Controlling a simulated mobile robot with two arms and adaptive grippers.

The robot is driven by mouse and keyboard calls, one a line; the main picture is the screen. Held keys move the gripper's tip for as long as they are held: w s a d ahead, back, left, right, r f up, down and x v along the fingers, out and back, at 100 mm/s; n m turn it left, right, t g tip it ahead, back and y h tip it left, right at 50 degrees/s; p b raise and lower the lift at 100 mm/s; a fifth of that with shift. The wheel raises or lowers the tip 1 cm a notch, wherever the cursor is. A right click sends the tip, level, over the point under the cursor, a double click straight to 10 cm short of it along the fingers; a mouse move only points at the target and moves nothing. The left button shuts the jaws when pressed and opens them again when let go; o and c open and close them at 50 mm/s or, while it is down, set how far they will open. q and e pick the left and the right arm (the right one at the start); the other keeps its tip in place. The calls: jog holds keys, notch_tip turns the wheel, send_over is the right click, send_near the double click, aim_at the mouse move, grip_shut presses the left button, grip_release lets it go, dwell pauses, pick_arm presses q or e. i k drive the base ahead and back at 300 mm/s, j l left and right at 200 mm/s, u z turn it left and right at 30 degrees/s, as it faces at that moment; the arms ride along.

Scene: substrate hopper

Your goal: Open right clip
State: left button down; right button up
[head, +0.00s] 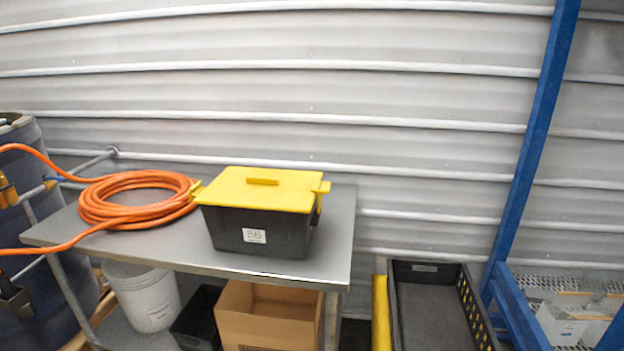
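A dark grey box (262,234) with a yellow lid (285,194) stands on the metal table. The lid lies flat on the box and has a raised handle on top. The right clip (321,187) is a small yellow piece sticking out at the lid's right end. A yellow part shows just below it; I cannot tell for certain whether this clip is latched. The left clip (196,189) is a yellow piece at the lid's left end, close to the hose. Neither of my grippers is in view.
A coiled orange hose (128,213) lies left of the box on the metal table (338,225). A cardboard box (266,320) and white bucket (146,299) are below. A dark barrel (60,280) stands left, a blue frame (530,150) right. The tabletop right of the box is clear.

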aim_at(321, 187)
jog(key=j+z, duration=0.2)
jog(key=j, duration=0.2)
jog(key=k+j+z, duration=0.15)
jog(key=j, duration=0.2)
jog(key=j+z, duration=0.2)
jog(key=j, duration=0.15)
jog(key=k+j+z, duration=0.15)
jog(key=j, duration=0.2)
